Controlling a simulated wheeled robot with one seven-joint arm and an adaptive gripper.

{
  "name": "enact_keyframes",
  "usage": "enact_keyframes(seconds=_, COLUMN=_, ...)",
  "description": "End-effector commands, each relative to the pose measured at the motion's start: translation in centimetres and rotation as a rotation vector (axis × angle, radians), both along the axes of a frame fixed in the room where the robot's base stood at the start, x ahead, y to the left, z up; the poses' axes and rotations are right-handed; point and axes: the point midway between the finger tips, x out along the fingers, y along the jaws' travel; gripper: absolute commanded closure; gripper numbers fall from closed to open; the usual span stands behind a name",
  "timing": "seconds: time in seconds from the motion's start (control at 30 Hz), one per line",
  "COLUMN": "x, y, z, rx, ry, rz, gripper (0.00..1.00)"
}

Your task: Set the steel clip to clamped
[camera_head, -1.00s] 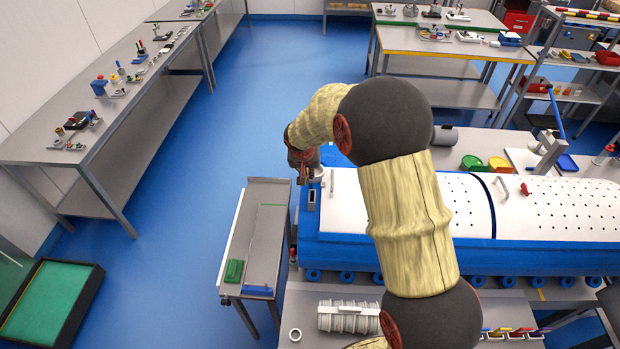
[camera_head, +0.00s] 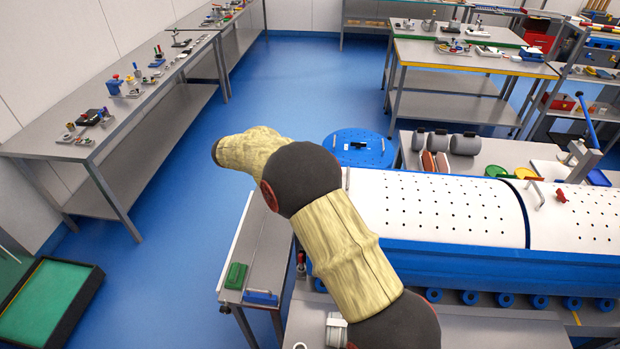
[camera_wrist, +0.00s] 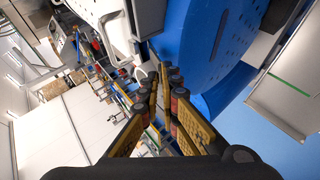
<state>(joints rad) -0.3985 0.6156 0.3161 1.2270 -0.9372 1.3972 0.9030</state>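I cannot pick out the steel clip with certainty. The white perforated cover (camera_head: 430,203) lies on the long blue tub carrier (camera_head: 440,262) in the head view; its left end is partly hidden by my arm. A round blue perforated lid (camera_head: 372,158) with a small dark fitting on top stands behind that end. In the wrist view a large blue perforated part (camera_wrist: 212,45) is beyond my gripper (camera_wrist: 164,80). My fingertips are close together with a narrow gap; whether anything is between them is unclear. In the head view my gripper is hidden behind my arm.
A narrow grey bench (camera_head: 262,235) with a green block (camera_head: 236,275) and a blue block (camera_head: 260,298) stands left of the carrier. A long bench (camera_head: 60,142) with small fixtures runs along the left wall. Blue floor (camera_head: 285,85) is open between the benches.

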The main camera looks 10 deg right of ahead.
Motion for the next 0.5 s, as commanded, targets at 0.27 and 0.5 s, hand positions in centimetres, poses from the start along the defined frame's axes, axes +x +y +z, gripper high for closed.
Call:
enact_keyframes(seconds=0.27, x=0.2, y=0.6, z=-1.4, rx=-0.180, ry=0.059, rz=0.000, gripper=1.00)
enact_keyframes(seconds=0.5, x=0.3, y=0.8, z=-1.8, rx=-0.266, ry=0.086, rz=-0.001, gripper=1.00)
